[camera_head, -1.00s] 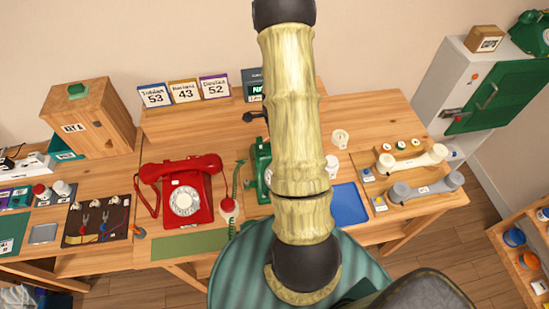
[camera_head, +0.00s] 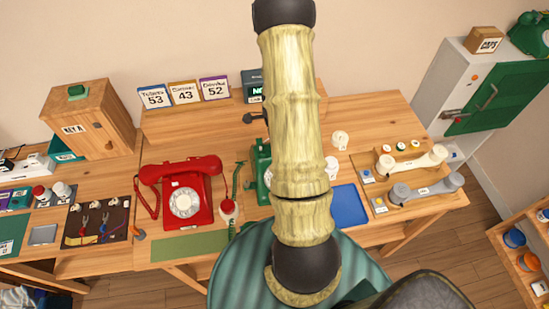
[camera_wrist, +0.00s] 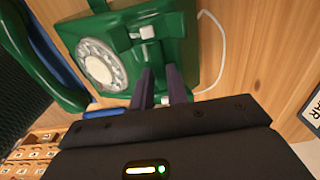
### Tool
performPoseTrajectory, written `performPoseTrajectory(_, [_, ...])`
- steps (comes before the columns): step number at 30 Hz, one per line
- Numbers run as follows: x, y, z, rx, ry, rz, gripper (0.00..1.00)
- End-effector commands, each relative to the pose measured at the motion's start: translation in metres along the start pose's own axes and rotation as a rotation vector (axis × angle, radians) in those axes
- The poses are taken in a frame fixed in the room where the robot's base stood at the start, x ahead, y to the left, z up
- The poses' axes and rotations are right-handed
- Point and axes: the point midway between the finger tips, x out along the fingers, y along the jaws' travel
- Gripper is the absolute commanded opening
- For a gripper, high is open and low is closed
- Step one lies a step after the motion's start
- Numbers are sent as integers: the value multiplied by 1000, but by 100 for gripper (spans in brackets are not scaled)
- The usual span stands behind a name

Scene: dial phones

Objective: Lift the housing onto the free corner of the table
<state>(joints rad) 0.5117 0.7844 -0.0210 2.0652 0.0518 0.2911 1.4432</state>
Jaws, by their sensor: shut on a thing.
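The green phone housing (camera_head: 263,172) stands on the table (camera_head: 380,112) in the head view, mostly hidden behind my arm. In the wrist view the green housing (camera_wrist: 183,52) fills the upper middle, with its pale dial (camera_wrist: 100,65) to the left and a green handset (camera_wrist: 45,60) at the far left. My gripper (camera_wrist: 162,75) has its two dark fingers closed at the housing beside a small white part. I cannot tell whether the housing is clear of the tabletop. My gripper is hidden in the head view.
A red phone (camera_head: 186,195) stands left of the housing, with a green mat (camera_head: 190,245) in front. A blue tray (camera_head: 350,206) lies to the right, with white and grey handsets (camera_head: 425,188) beyond. The table's back right is bare. A white cord (camera_wrist: 215,50) lies near the housing.

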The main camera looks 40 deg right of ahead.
Motion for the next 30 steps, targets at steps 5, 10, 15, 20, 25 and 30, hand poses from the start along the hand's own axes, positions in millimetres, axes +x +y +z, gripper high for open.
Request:
performPoseTrajectory(5, [-2, 0, 0, 0, 0, -1, 0])
performPoseTrajectory(10, [-12, -1, 0, -1, 1, -4, 0])
performPoseTrajectory(15, [-38, -2, 0, 0, 1, -7, 0])
performPoseTrajectory(20, [-67, -2, 0, -1, 1, -7, 0])
performPoseTrajectory(25, [-92, -1, 0, 0, 0, -5, 0])
performPoseTrajectory(30, [-101, 0, 0, 0, 0, -1, 0])
